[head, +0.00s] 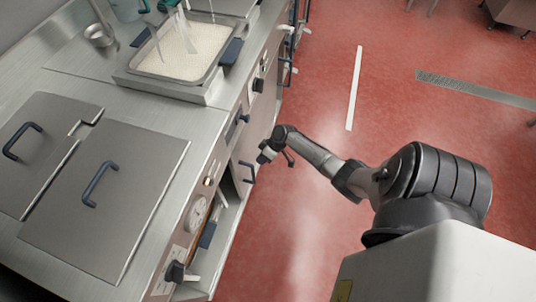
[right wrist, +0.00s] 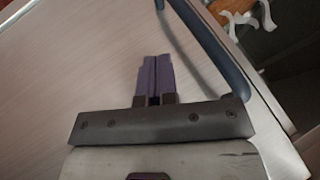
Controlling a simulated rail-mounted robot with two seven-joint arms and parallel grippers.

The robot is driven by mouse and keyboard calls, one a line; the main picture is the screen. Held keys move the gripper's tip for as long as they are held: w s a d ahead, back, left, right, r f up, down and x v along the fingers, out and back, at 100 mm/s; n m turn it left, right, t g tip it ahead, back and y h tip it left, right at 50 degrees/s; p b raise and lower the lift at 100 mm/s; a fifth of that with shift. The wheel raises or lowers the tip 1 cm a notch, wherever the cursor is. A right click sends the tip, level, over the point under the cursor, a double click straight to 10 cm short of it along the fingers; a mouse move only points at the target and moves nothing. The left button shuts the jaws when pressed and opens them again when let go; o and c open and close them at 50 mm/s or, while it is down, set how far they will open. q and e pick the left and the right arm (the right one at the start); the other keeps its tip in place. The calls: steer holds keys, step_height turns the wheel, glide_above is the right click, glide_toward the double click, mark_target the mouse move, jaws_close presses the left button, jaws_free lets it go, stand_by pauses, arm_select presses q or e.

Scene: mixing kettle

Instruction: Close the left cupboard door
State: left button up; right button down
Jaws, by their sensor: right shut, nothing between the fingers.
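A steel cupboard door (head: 245,148) with a dark bar handle (head: 247,173) is on the counter's front, below the worktop. Beside its handle edge a dark cupboard opening (head: 228,190) shows, so the door looks ajar; how far is hard to tell. My right gripper (head: 266,153) is just outside the door, near the handle. In the right wrist view its purple fingers (right wrist: 155,76) are shut and empty, over the brushed steel door face (right wrist: 75,65). The door handle (right wrist: 212,48) passes right of the fingers, apart from them in the picture. My left gripper is out of view.
The counter carries two lids (head: 105,200) (head: 40,145) with dark handles and a pan of pale contents (head: 180,52). A dial (head: 195,213) and knobs line its front. Another door handle (head: 287,72) is farther along. Red floor (head: 300,230) right of the counter is clear.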

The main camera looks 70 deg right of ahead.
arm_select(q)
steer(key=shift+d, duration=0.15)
arm_select(e)
steer(key=a, duration=0.3)
steer(key=shift+a+r, duration=0.1)
steer(key=shift+a, duration=0.15)
steer(key=shift+w, duration=0.1)
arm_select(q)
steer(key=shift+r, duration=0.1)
